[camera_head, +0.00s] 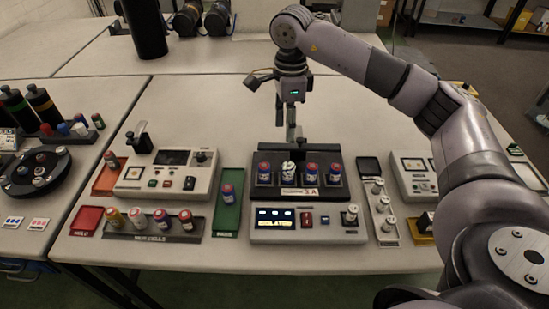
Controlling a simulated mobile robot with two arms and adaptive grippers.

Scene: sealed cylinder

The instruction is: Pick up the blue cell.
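My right gripper (291,138) hangs above the back of a dark rack (338,191) in the middle of the table. Its fingers appear nearly edge-on, so I cannot tell whether they are open. A row of cells stands upright in the rack: blue cells with reddish tops (264,173), (311,174), (335,173), and a silver-white one (289,173). Another blue cell with a red top (228,194) stands in the green tray (224,223) to the left. Which one the task means is unclear. My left gripper is out of view.
A console with a lit screen (275,218) adjoins the rack's front. Left are a tester (166,182), red tray (87,220) and a row of cells (161,219). Right, a narrow tray (388,230) holds white cells. Blue-capped cells (63,129) stand far left. The table behind is mostly clear.

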